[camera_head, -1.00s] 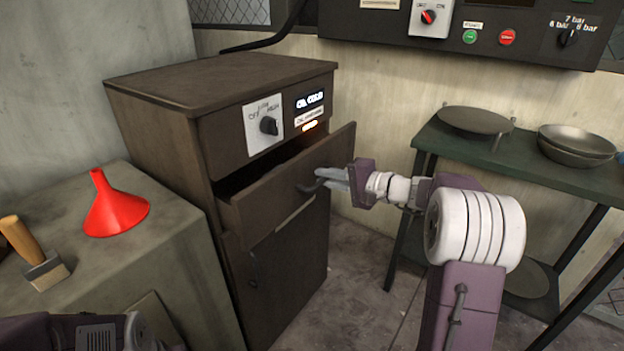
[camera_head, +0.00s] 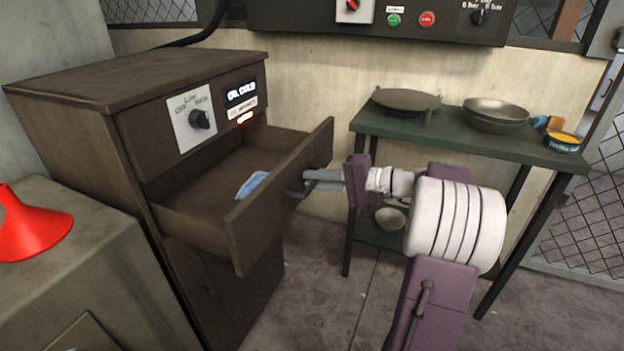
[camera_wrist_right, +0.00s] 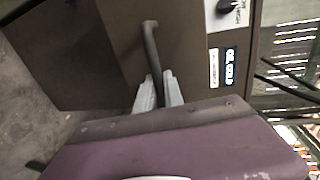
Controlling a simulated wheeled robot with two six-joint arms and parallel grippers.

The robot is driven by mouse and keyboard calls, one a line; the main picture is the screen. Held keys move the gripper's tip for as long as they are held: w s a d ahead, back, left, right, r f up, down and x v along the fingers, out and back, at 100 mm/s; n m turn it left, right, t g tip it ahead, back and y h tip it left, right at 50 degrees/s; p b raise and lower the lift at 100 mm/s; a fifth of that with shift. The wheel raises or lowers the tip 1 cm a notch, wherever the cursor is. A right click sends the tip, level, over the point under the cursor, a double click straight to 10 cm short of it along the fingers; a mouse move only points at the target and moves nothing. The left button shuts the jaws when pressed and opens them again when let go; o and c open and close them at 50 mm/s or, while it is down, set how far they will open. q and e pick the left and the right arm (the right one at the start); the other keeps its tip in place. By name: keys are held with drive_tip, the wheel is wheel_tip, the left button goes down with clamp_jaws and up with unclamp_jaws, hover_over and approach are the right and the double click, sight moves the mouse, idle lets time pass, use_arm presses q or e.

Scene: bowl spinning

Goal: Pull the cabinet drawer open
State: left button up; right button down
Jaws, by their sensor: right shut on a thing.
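The dark brown cabinet (camera_head: 140,100) stands at the left in the head view. Its drawer (camera_head: 285,190) is pulled well out, and a blue item (camera_head: 252,184) lies inside. My right gripper (camera_head: 318,180) is shut on the drawer's dark bar handle (camera_head: 296,192), at the right part of the drawer front. In the right wrist view the two grey fingers (camera_wrist_right: 158,92) sit on either side of the handle (camera_wrist_right: 150,45). My left gripper is not in view.
A red funnel (camera_head: 32,228) stands on a grey block (camera_head: 100,270) at the left. A green table (camera_head: 450,140) with pans (camera_head: 495,112) stands at the right. A control panel (camera_head: 450,20) hangs on the back wall. The floor before the drawer is clear.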

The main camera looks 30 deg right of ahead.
drive_tip(key=c, duration=1.7)
unclamp_jaws()
drive_tip(key=p+v, duration=0.3)
drive_tip(key=v, duration=0.6)
drive_tip(key=shift+p, duration=0.3)
